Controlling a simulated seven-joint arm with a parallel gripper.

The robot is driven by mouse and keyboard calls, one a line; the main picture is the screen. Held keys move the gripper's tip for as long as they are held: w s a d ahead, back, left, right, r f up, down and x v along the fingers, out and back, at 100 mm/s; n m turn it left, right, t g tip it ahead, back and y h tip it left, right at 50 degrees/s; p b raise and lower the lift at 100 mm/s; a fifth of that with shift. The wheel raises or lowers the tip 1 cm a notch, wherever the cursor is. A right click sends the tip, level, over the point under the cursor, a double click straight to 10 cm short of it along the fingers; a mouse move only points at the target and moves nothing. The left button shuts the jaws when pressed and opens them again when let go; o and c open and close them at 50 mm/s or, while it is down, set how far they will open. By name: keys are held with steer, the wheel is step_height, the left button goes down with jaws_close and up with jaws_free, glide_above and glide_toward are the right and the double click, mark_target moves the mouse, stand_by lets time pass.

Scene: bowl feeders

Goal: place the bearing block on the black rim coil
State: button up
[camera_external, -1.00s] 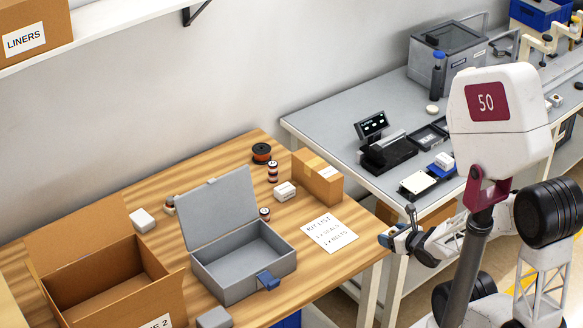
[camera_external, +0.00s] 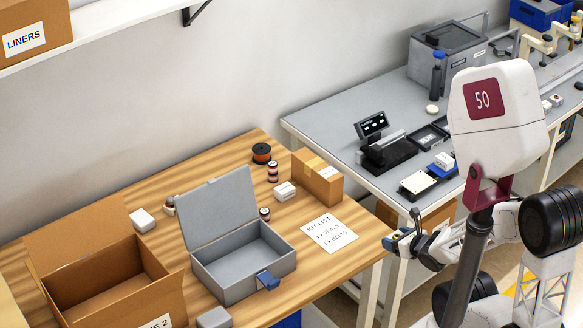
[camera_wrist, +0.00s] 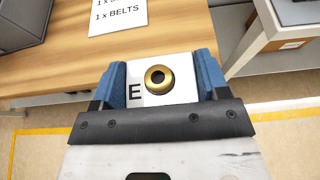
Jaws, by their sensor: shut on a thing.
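My gripper (camera_wrist: 161,88) is shut on the bearing block (camera_wrist: 134,74), a white block with a brass ring on its face and a letter E. The blue fingers press on its left and right sides. In the external view my gripper (camera_external: 394,243) is off the front right of the wooden table, by the gap between the tables. The black rim coil (camera_external: 262,152), orange-brown with a black top rim, stands on the wooden table near the wall, well apart from my gripper.
A small striped spool (camera_external: 272,171), a white block (camera_external: 285,191) and a cardboard box (camera_external: 318,178) stand near the coil. An open grey case (camera_external: 243,262) with raised lid and a large open carton (camera_external: 105,285) stand nearer the front. A paper list (camera_external: 329,233) lies flat.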

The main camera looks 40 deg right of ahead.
steer(key=w+r+n+y, duration=0.2)
steer(key=w+r, duration=0.3)
steer(key=w, duration=0.6)
steer(key=w+r+n+g+y, duration=0.1)
steer(key=w+r, duration=0.4)
steer(key=w, duration=0.6)
steer(key=w+r+n+y, duration=0.2)
steer(key=w+r, duration=0.3)
steer(key=w, duration=0.6)
steer(key=n+g+y, duration=0.3)
steer(key=n+y, duration=0.1)
glide_above(262, 148)
steer(key=shift+w+a+f, duration=0.1)
steer(key=shift+f, duration=2.3)
steer(key=shift+f, duration=3.1)
